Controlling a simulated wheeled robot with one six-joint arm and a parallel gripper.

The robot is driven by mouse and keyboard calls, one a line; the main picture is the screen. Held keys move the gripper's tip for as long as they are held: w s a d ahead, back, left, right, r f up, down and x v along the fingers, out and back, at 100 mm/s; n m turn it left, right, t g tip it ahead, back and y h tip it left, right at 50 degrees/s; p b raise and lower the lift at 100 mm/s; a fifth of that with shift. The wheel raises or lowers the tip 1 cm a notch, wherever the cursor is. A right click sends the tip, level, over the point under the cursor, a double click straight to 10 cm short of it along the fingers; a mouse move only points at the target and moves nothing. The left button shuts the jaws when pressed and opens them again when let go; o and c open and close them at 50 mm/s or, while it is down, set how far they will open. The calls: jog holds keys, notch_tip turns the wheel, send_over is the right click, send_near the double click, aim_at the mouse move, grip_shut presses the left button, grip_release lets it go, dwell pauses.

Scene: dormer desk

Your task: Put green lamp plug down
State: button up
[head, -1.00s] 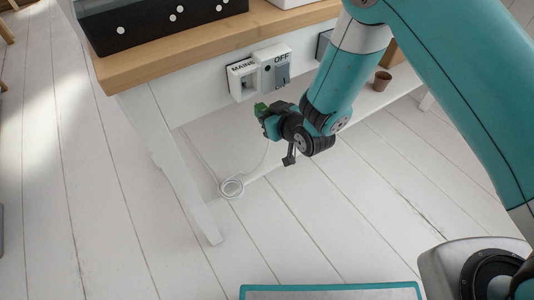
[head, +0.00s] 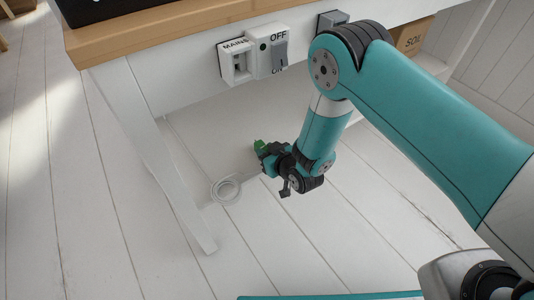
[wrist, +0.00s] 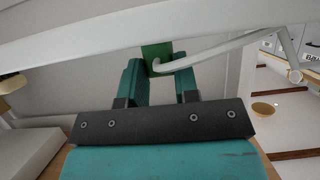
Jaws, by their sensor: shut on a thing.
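The green lamp plug (head: 259,146) is held at the tip of my gripper (head: 265,151), low under the desk in the head view. In the wrist view the green plug (wrist: 157,55) sits between the two teal fingers of my gripper (wrist: 158,72), which are shut on it. A white cord (wrist: 215,48) runs from the plug to the right in the wrist view. The coiled white cord (head: 226,189) lies on the floor left of my gripper. In the head view I cannot tell whether the plug touches anything below it.
The mains socket (head: 236,62) and its off switch (head: 272,52) are on the desk's front rail, above my gripper. The white desk leg (head: 165,165) stands to the left. A soil box (head: 412,38) is at the back right. The floorboards (head: 250,240) in front are clear.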

jog(key=shift+r, duration=0.1)
jog(key=shift+f, duration=0.2)
jog(key=o, duration=0.9)
jog(key=shift+r, duration=0.1)
